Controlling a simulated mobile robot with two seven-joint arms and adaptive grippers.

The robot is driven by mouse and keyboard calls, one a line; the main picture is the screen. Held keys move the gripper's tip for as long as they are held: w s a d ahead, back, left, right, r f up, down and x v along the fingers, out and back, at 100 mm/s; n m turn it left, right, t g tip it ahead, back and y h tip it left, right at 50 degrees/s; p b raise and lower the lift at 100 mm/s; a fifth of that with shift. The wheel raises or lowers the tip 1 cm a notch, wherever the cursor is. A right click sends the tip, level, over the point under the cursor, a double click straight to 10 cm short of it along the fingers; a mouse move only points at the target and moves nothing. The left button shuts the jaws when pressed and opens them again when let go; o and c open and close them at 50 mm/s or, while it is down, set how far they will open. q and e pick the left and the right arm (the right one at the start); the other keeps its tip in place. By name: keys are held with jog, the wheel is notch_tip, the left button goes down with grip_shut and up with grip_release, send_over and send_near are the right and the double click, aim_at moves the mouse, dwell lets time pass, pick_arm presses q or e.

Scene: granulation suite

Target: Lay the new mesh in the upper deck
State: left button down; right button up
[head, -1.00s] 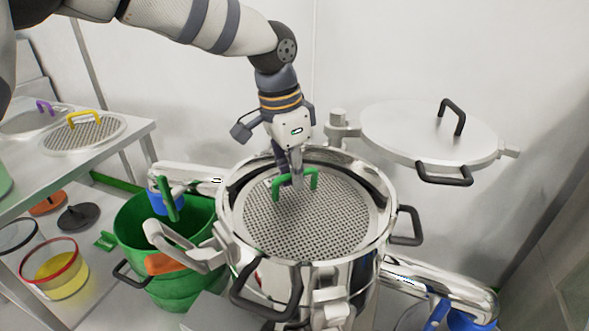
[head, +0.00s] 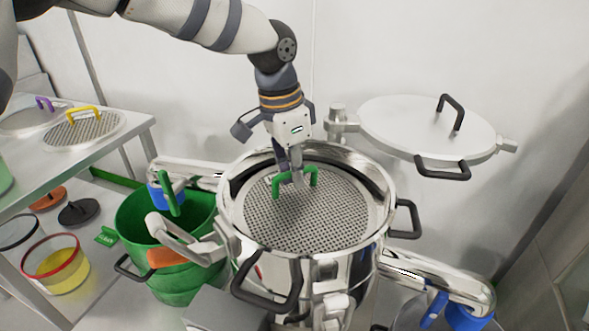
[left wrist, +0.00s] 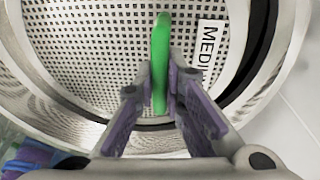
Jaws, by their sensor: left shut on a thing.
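The mesh (head: 305,220) is a round perforated metal disc with a green handle (head: 276,187). It lies inside the round steel upper deck (head: 228,190) of the sifter, and looks level. My left gripper (head: 291,180) comes down from above and is shut on the green handle. In the left wrist view the handle (left wrist: 160,60) stands between the purple finger pads of the gripper (left wrist: 158,112), and a white label reading "MEDI" (left wrist: 208,55) lies on the mesh. Whether the mesh rests fully on its seat cannot be told. My right gripper is not in view.
The lid (head: 425,130) is swung open at the right. A yellow-handled mesh (head: 85,132) and a purple-handled disc (head: 35,118) lie on the left bench (head: 130,130). Green bins (head: 165,265) stand left of the sifter. Black handles (head: 405,218) stick out from the deck.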

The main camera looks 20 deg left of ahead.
pick_arm(q)
jog(key=shift+f, duration=0.5)
jog(key=c, duration=1.6)
grip_release()
jog(key=r, duration=0.4)
jog(key=s+a+r, duration=0.1)
jog(key=r, duration=0.6)
jog(key=shift+s+a+r, duration=0.15)
jog(key=shift+r, duration=0.25)
